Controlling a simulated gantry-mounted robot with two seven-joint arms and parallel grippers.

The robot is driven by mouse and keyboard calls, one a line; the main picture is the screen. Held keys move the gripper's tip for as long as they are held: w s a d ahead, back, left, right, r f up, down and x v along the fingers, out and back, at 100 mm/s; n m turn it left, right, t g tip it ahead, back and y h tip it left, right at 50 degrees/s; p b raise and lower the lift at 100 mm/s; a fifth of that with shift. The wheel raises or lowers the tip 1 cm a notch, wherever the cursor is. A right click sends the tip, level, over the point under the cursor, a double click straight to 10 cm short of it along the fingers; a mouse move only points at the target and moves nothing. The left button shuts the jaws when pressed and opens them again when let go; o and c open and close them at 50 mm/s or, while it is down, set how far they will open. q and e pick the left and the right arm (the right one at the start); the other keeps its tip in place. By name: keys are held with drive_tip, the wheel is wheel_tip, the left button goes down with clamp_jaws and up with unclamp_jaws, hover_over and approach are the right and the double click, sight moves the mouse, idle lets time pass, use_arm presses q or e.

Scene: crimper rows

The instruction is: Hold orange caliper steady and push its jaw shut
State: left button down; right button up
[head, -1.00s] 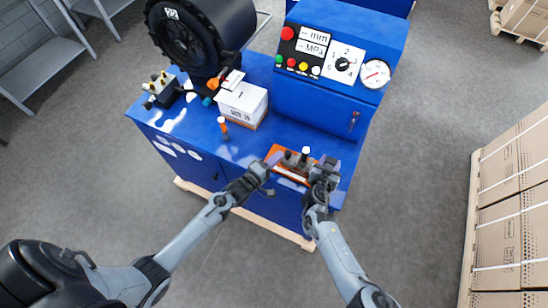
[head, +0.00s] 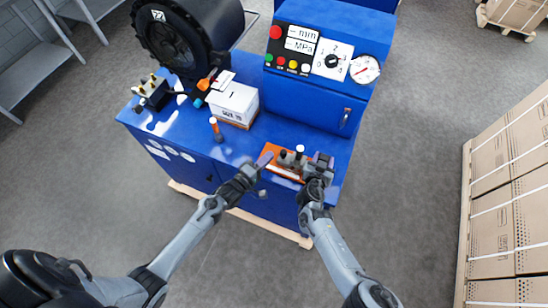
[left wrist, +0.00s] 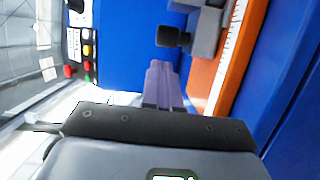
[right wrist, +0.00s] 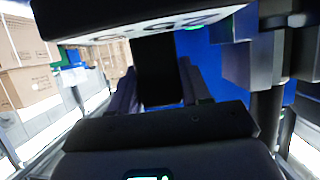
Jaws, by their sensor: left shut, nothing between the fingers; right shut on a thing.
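The orange caliper (head: 280,170) lies near the front edge of the blue bench, with grey blocks and dark posts along it, one white-topped (head: 300,150). My left gripper (head: 264,159) is shut and empty at the caliper's left end. In the left wrist view its fingers (left wrist: 163,80) point toward a black knob (left wrist: 168,37) on the grey jaw block (left wrist: 207,35), beside the orange body (left wrist: 230,65) with its white scale; a small gap shows. My right gripper (head: 320,164) is at the caliper's right end. In the right wrist view a black part (right wrist: 155,70) sits between its fingers; grey blocks (right wrist: 250,60) stand to the right.
An orange-topped post (head: 214,126) and a white box (head: 233,104) stand on the blue bench (head: 180,130) left of the caliper. The control housing with its gauge (head: 364,69) rises behind. Brown cartons (head: 505,200) are stacked far right, across open floor.

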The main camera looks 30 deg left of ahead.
use_arm(q)
drive_tip(key=s+a, duration=0.2)
drive_tip(key=s, duration=0.8)
drive_tip(key=shift+s+a+r, duration=0.15)
drive_tip(key=shift+s+a, duration=0.15)
use_arm(e)
drive_tip(key=shift+d+f, duration=0.1)
drive_tip(key=shift+d, duration=0.05)
idle(1.5)
drive_tip(key=o, duration=1.2)
drive_tip(key=shift+o, duration=0.2)
